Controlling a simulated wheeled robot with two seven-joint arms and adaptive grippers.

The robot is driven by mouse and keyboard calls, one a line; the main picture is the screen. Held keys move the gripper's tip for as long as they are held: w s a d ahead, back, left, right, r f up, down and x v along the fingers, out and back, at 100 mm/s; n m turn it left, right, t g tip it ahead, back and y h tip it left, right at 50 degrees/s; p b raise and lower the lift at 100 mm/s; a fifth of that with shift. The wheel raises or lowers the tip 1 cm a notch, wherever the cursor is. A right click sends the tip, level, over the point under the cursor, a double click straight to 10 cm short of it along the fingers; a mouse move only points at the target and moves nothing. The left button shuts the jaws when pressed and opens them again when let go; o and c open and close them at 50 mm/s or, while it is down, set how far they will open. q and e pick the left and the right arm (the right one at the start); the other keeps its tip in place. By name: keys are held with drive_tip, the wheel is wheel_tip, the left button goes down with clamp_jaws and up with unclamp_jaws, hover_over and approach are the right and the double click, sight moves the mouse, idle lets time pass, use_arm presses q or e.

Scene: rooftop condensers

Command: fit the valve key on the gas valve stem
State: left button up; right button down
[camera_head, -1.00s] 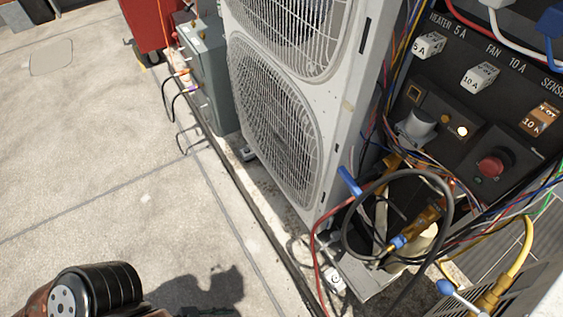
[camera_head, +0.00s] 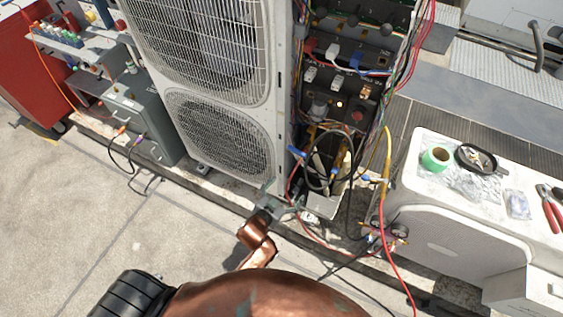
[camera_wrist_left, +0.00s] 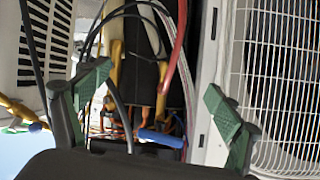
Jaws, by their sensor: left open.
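My left gripper (camera_head: 280,200) is at the foot of the condenser's open service bay. In the left wrist view its two green fingertips (camera_wrist_left: 158,92) are spread wide with nothing held between them. Beyond them are brass valve fittings (camera_wrist_left: 163,80), hoses and a blue lever handle (camera_wrist_left: 161,138). In the head view the blue handle (camera_head: 298,152) sits at the condenser's corner, above the gripper, beside a looped black hose (camera_head: 325,165). I cannot make out the valve key or a bare gas valve stem for sure. My right gripper is not in view.
The tall condenser (camera_head: 218,130) stands left of the wired bay. Gauges (camera_head: 398,232) with red and yellow hoses lie right of the gripper. A white unit (camera_head: 470,240) holds green tape (camera_head: 436,158), a black dish (camera_head: 475,158) and red pliers (camera_head: 551,212).

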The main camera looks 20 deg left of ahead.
use_arm(q)
drive_tip(key=y+p, duration=0.1)
drive_tip(key=p, duration=0.4)
approach(299, 151)
drive_tip(key=w+f, duration=0.2)
drive_tip(key=shift+n+t, duration=0.3)
drive_tip(key=b+x, duration=0.1)
drive_tip(key=x, duration=0.5)
drive_tip(key=shift+w+b, duration=0.25)
drive_tip(key=shift+b, duration=0.15)
drive_tip(key=shift+w+f, duration=0.1)
drive_tip(key=shift+w, duration=0.5)
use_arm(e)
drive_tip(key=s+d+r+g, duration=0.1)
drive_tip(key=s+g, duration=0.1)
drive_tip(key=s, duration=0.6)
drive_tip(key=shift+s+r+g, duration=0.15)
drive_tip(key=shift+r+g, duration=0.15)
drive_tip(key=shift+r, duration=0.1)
use_arm(q)
drive_tip(key=shift+c, duration=0.4)
drive_tip(key=c, duration=1.6)
